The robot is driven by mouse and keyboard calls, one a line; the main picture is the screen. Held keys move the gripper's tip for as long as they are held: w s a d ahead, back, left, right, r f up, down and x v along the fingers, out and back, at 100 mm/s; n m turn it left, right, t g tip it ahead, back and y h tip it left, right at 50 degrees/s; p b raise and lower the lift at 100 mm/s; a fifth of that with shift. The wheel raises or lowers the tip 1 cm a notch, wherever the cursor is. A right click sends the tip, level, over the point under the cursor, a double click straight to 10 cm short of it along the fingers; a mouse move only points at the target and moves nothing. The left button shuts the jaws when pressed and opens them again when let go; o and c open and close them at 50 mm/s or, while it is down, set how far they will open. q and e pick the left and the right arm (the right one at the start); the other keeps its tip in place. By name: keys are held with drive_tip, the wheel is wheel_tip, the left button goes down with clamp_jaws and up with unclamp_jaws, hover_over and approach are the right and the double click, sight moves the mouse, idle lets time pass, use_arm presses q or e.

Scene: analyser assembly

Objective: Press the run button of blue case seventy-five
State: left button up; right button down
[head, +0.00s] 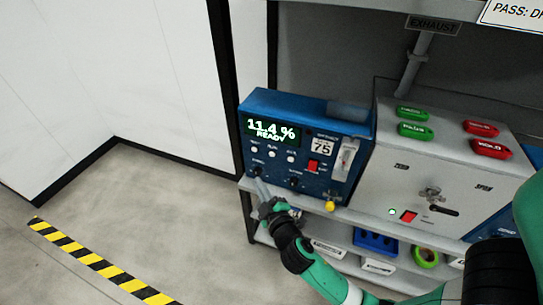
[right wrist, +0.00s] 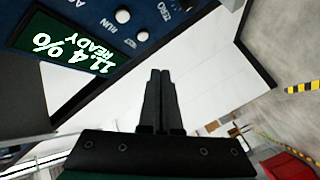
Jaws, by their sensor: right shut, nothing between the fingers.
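The blue case (head: 268,103) is marked 75 and its display (head: 271,131) reads 11.4 % READY. Below the display is a row of white buttons; the middle one is the run button (head: 272,154). The run button (right wrist: 123,15) also shows near the top of the right wrist view, beside its RUN label. My right gripper (head: 260,184) is shut and empty, low at the left part of the case front, below the button row. In the right wrist view its closed fingers (right wrist: 160,80) point past the panel. I cannot tell whether it touches the case. My left gripper is not in view.
Knobs, a red switch (head: 313,166) and a lever share the case front. A grey cabinet (head: 388,170) with green and red tags stands to the right. The lower shelf holds a blue rack (head: 375,240) and green tape (head: 426,257).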

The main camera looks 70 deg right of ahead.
sight(272, 155)
drive_tip(key=shift+d+p, duration=2)
drive_tip(key=shift+d, duration=2.4)
drive_tip(key=shift+d, duration=0.1)
drive_tip(key=shift+d, duration=0.35)
drive_tip(key=shift+d+p, duration=0.4)
drive_tip(key=shift+a, duration=0.1)
drive_tip(key=shift+a+b, duration=0.5)
drive_tip(key=shift+a, duration=0.25)
